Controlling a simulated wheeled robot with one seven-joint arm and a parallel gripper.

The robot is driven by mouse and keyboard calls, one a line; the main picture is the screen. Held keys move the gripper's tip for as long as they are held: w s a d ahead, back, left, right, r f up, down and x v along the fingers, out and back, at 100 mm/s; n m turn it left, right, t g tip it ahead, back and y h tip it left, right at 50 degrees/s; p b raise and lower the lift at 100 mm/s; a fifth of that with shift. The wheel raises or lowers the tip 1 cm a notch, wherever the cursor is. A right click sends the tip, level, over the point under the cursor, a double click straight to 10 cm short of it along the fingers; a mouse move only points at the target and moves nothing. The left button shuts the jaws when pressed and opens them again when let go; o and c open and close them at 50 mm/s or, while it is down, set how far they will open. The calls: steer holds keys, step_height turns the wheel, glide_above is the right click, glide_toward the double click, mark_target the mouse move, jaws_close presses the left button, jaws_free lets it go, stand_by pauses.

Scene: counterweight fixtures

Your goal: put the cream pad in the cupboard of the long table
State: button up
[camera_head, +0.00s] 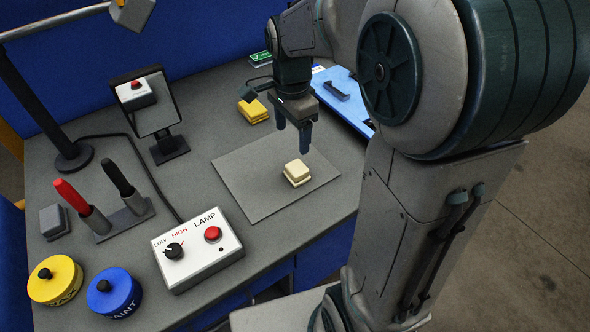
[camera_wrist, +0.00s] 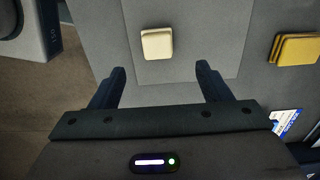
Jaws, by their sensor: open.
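The cream pad (camera_head: 297,173) lies on a grey mat (camera_head: 246,192) on the table (camera_head: 200,133). It also shows in the wrist view (camera_wrist: 157,44), ahead of my fingertips and between their lines. My gripper (camera_head: 294,139) is open and empty, above the table behind the pad, pointing down. Its two fingers show apart in the wrist view (camera_wrist: 160,70). The table has blue fronts below its top (camera_head: 318,258); I cannot tell which part is the cupboard's opening.
Yellow pads (camera_head: 253,112) lie behind the mat. A blue panel with a dark handle (camera_head: 340,92) is at the table's right. A lamp control box (camera_head: 198,248), yellow (camera_head: 55,280) and blue tins (camera_head: 114,293), a tool holder (camera_head: 124,218) and a mirror (camera_head: 146,101) stand left.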

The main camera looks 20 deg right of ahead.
glide_above(297, 167)
steer(key=a, duration=0.1)
step_height(297, 167, down, 5)
steer(key=shift+w+f, duration=0.15)
steer(key=shift+d+f, duration=0.25)
steer(key=shift+f, duration=1.1)
steer(key=shift+d+f, duration=0.2)
steer(key=shift+f, duration=1.15)
steer(key=c, duration=1.2)
steer(key=shift+o, duration=0.2)
steer(key=shift+r, duration=0.1)
step_height(297, 167, up, 4)
steer(key=shift+f, duration=0.1)
steer(key=s+d+r, duration=0.3)
steer(key=d+r, duration=0.4)
steer(key=d, duration=0.4)
steer(key=shift+s+d+b, duration=0.15)
steer(key=shift+s+b, duration=0.15)
steer(key=shift+b, duration=0.15)
